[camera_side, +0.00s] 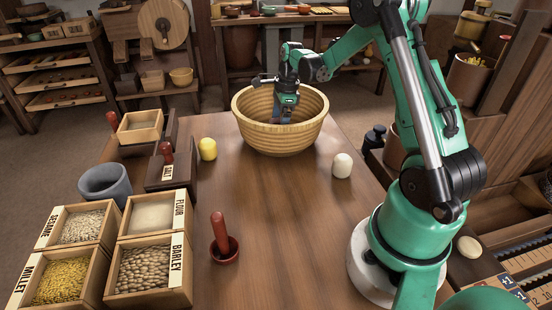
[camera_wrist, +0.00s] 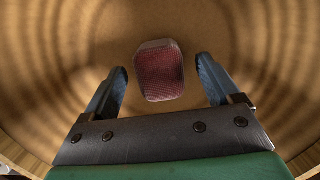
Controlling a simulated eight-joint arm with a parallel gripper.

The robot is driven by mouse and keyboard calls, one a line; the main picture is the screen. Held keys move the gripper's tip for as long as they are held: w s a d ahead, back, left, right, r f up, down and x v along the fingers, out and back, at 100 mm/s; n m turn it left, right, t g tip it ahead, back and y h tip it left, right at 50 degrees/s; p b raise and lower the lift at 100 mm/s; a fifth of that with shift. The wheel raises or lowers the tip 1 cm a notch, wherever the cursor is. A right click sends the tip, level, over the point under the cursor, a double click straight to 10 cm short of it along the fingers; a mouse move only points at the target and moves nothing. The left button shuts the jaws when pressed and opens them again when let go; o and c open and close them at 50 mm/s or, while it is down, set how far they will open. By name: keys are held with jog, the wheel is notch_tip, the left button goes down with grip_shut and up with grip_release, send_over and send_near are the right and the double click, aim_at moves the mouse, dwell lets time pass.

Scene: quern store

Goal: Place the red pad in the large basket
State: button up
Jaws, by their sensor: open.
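The large basket (camera_side: 281,138) is a round, ribbed, tan bowl shape at the far middle of the table. My gripper (camera_side: 283,117) reaches down into it, with the fingertips partly hidden by the basket's front rim. In the wrist view, the red pad (camera_wrist: 160,74) lies inside the basket, on or close to its floor. It is a small rounded block with a red textured face. My two fingers (camera_wrist: 162,88) stand open on either side of it, with a gap at each side. In the side view the basket wall hides the pad.
A yellow rounded piece (camera_side: 208,149) and a white one (camera_side: 342,165) stand on the table beside the basket. A red pestle-like tool (camera_side: 220,232) stands in the front middle. Grain boxes (camera_side: 148,270) and a grey bowl (camera_side: 105,182) fill the left. The right-centre table is clear.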

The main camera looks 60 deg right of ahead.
notch_tip(320, 180, up, 12)
jog(key=s+d, duration=0.1)
jog(key=s+a+n+t, duration=0.3)
jog(key=a+n, duration=0.7)
jog(key=n, duration=0.3)
jog(key=s+a+f+n+t+h, duration=0.1)
jog(key=s+a+n+t, duration=0.2)
jog(key=a+n, duration=0.8)
jog(key=s+n, duration=0.1)
jog(key=n, duration=0.2)
